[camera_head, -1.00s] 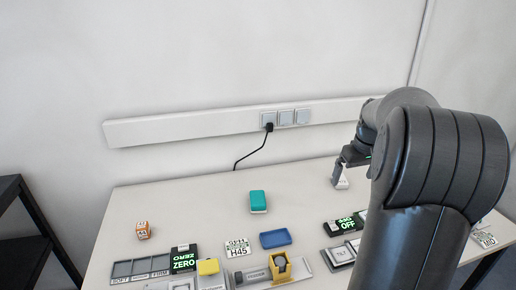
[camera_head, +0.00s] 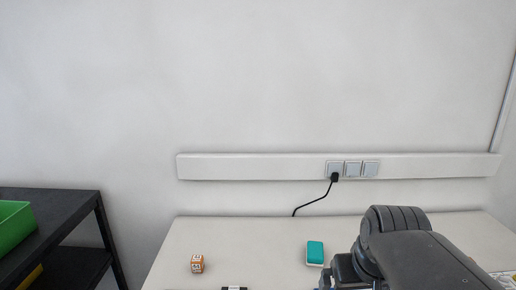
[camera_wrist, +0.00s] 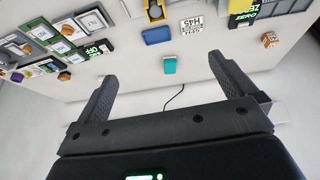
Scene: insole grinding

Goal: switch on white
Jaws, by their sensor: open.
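My gripper (camera_wrist: 162,68) is open in the wrist view, with nothing between its fingers. It is tilted over the table, whose top shows upside down there. In the head view my arm covers the table's right part, the fingers are hidden and the modules are mostly out of frame.
A teal block (camera_head: 315,253) and an orange-white cube (camera_head: 197,263) lie on the table (camera_head: 250,240). A blue tray (camera_wrist: 157,35), an H45 card (camera_wrist: 191,26) and a ZERO display (camera_wrist: 243,15) show in the wrist view. A black shelf (camera_head: 60,215) holds a green bin (camera_head: 14,226) at left.

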